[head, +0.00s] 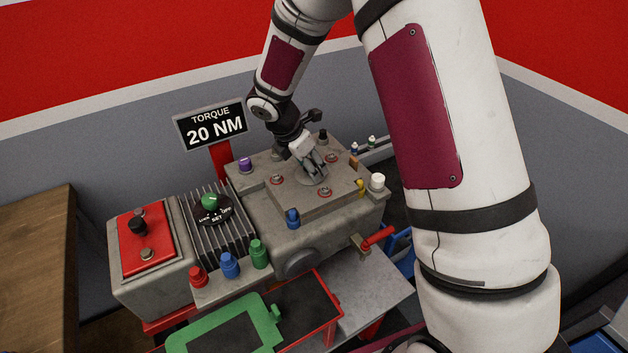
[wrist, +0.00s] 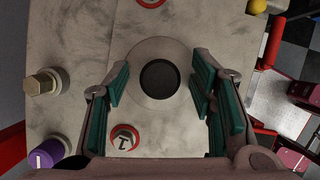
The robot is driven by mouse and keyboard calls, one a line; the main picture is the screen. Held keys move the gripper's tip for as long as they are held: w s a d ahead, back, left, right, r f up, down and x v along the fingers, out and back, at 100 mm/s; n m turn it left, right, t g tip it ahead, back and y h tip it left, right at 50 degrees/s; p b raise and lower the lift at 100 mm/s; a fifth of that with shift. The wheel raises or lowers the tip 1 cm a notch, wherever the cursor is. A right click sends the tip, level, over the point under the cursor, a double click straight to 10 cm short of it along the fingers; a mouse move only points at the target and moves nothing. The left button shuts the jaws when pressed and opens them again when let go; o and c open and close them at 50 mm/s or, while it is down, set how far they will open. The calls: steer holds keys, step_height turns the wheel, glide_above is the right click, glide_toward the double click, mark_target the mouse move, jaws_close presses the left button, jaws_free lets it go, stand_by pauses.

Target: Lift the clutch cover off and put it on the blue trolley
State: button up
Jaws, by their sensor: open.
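The clutch cover (head: 273,201) is a flat grey plate on top of the grey engine block (head: 270,236), with red-ringed spots around it. In the wrist view the cover (wrist: 110,45) shows a round raised boss (wrist: 136,72) with a dark centre. My gripper (head: 316,174) is open just over the cover's middle. In the wrist view its teal-padded fingers (wrist: 160,88) stand on either side of the boss, with nothing between them visibly gripped. Blue parts (head: 402,250) show behind the block at the right; I cannot tell whether they are the blue trolley.
A sign reading "TORQUE 20 NM" (head: 211,126) stands behind the block. Coloured caps, such as a purple one (head: 245,164) and a white one (head: 377,182), surround the cover. A red lever (head: 379,237) sticks out at the right.

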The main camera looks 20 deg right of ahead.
steer(key=shift+f, duration=0.15)
jaws_close()
steer(key=shift+w, duration=0.1)
steer(key=shift+r, duration=0.7)
step_height(320, 180, up, 2)
steer(key=shift+r+b, duration=0.1)
steer(key=shift+b, duration=0.2)
steer(key=s+a+r+b, duration=0.1)
steer(key=s+a+r, duration=0.1)
steer(key=s+a, duration=0.7)
steer(key=shift+s+a, duration=0.35)
steer(key=shift+a, duration=1.55)
